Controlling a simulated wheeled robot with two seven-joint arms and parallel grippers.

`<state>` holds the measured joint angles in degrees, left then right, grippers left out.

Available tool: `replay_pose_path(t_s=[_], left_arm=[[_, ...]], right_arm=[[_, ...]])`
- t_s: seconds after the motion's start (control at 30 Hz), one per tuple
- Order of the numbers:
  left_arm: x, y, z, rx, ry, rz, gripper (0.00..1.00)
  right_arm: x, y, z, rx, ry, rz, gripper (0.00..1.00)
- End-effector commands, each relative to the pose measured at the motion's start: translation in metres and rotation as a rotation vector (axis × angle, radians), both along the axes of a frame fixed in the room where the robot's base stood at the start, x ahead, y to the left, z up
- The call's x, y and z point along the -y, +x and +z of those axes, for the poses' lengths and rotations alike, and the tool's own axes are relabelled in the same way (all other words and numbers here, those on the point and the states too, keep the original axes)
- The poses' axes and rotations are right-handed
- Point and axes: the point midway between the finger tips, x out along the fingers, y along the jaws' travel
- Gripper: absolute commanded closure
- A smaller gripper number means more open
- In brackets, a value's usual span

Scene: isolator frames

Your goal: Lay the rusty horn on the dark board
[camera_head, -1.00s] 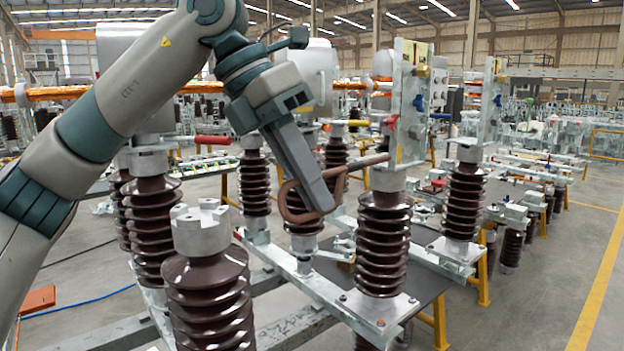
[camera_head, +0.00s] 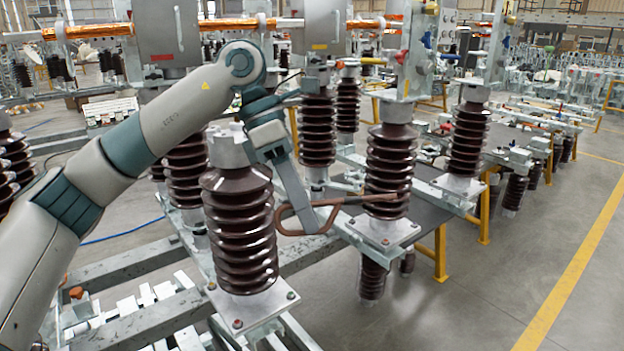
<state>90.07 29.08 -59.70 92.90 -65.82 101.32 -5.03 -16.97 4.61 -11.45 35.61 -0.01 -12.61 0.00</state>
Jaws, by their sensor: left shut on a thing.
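The rusty horn (camera_head: 352,199) is a thin brown bent rod with a loop at its left end and a straight arm reaching right. My left gripper (camera_head: 306,222) comes down from the upper left and is shut on the horn at its looped end. The horn's straight arm overlaps a brown ribbed insulator in the picture; I cannot tell whether they touch. The dark board (camera_head: 432,222) is a flat dark grey top on yellow legs, behind and below the horn, partly hidden by insulators. My right gripper is not in view.
Brown ribbed insulators (camera_head: 240,230) on metal plates stand around the horn, one just left of my gripper and one (camera_head: 390,160) at its right. Steel beams (camera_head: 130,262) run across the lower left. The floor (camera_head: 480,310) at the lower right is clear.

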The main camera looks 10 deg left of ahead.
Motion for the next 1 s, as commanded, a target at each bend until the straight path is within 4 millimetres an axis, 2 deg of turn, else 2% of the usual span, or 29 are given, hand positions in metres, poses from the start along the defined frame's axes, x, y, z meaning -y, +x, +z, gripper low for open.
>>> replay_pose_path(t_s=[0.03,0.27,0.47,0.7,0.8,0.9,1.0], left_arm=[[-0.003,0.001,-0.018,-0.008,0.002,-0.046,1.0],[-0.023,-0.004,-0.11,-0.01,0.002,-0.375,1.0],[-0.046,-0.022,-0.195,-0.011,0.003,-0.716,1.0],[-0.082,-0.066,-0.297,-0.011,0.001,-1.191,1.0],[-0.096,-0.088,-0.333,-0.009,0.002,-1.392,1.0],[-0.109,-0.108,-0.362,-0.007,0.001,-1.57,1.0],[-0.118,-0.125,-0.382,-0.004,0.001,-1.71,1.0]], right_arm=[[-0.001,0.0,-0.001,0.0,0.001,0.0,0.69],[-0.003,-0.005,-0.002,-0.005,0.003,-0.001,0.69],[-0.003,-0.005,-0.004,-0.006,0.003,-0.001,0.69],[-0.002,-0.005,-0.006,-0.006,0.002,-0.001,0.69],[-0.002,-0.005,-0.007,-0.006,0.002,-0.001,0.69],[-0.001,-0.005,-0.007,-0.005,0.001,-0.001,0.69],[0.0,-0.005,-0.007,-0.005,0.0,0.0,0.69]])
